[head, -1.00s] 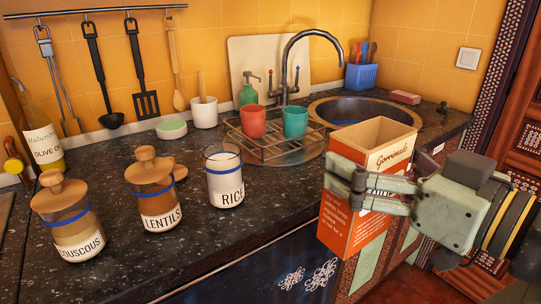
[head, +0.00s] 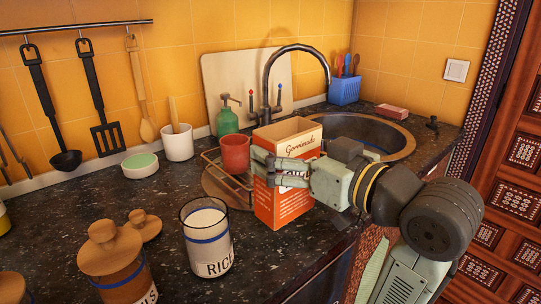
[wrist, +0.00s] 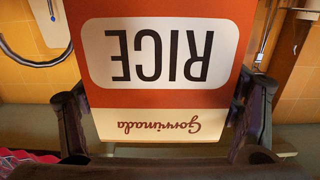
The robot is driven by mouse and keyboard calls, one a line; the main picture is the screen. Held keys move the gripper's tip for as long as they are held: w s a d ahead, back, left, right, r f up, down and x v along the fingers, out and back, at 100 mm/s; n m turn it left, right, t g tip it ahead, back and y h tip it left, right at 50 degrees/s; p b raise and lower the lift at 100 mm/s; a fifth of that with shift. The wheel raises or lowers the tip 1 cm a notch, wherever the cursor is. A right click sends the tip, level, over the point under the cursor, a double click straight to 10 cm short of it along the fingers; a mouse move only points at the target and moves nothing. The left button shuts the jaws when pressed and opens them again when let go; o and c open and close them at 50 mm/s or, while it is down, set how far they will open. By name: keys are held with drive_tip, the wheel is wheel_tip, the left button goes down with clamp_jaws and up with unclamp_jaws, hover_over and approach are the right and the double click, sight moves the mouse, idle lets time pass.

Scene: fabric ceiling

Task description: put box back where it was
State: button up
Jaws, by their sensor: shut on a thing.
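An orange and cream box (head: 287,205) with an open top stands upright over the front part of the dark counter. My gripper (head: 280,170) is shut on it from the right, with its fingers across the box's upper part. In the wrist view the box (wrist: 160,50) fills the middle, its RICE label upside down, with a finger on each side. I cannot tell whether the box's base touches the counter. The glass rice jar (head: 208,240) with a blue band, open and filled with white, stands to the left of the box.
The sink (head: 365,128) and tap (head: 268,75) are behind. Wooden-lidded jars (head: 118,262) stand at front left. Counter between rice jar and box is clear.

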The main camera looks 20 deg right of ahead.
drive_tip(key=w+f+p, duration=0.1)
drive_tip(key=w+f, duration=0.3)
drive_tip(key=w, duration=0.1)
drive_tip(key=shift+a, duration=0.45)
drive_tip(key=shift+f, duration=0.1)
drive_tip(key=shift+f+b, duration=0.3)
drive_tip(key=shift+f, duration=0.1)
drive_tip(key=o, duration=1.8)
drive_tip(key=shift+r, duration=0.1)
